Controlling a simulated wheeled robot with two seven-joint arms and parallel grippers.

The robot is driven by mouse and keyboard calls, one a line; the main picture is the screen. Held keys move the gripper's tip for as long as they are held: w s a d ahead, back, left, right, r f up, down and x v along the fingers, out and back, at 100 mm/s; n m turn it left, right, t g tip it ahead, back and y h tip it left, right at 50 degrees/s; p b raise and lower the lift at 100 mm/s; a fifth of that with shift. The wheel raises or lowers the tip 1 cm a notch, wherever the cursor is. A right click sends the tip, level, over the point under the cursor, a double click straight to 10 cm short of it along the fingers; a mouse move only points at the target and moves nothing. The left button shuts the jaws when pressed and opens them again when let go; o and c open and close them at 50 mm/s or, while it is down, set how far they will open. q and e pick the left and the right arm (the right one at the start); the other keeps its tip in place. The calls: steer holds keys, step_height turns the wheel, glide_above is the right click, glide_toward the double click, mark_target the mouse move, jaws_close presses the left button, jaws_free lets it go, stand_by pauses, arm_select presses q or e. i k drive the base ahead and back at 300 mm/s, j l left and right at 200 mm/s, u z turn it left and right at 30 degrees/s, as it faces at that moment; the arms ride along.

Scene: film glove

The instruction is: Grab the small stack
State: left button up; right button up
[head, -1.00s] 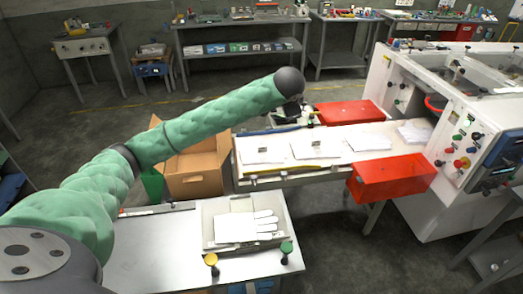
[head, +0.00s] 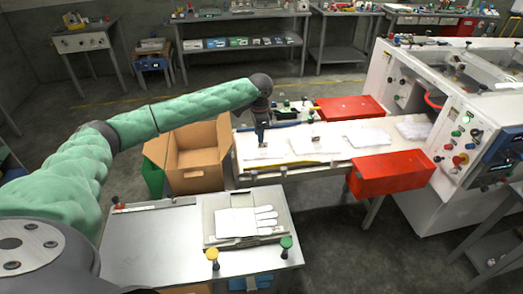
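Several white stacks of film gloves lie in a row on the white conveyor (head: 290,172). The leftmost stack (head: 275,153) is partly hidden behind my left gripper (head: 262,143). That gripper points down over it, close to its top; I cannot tell whether it touches. Its fingers are small and dark, and their opening is unclear. A second stack (head: 318,147) lies to the right, then a third (head: 368,137) and a fourth (head: 413,127) near the machine. Another white glove stack (head: 236,222) lies on the front table, fingers to the right. My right gripper is not in view.
An open cardboard box (head: 195,180) stands left of the conveyor. Red bins sit at its front (head: 390,174) and back (head: 350,107). A yellow knob (head: 212,254) and a green knob (head: 286,243) stand at the front table's (head: 150,245) near edge.

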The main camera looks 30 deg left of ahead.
mark_target(252, 150)
steer(key=i+j, duration=0.65)
steer(key=i, duration=0.25)
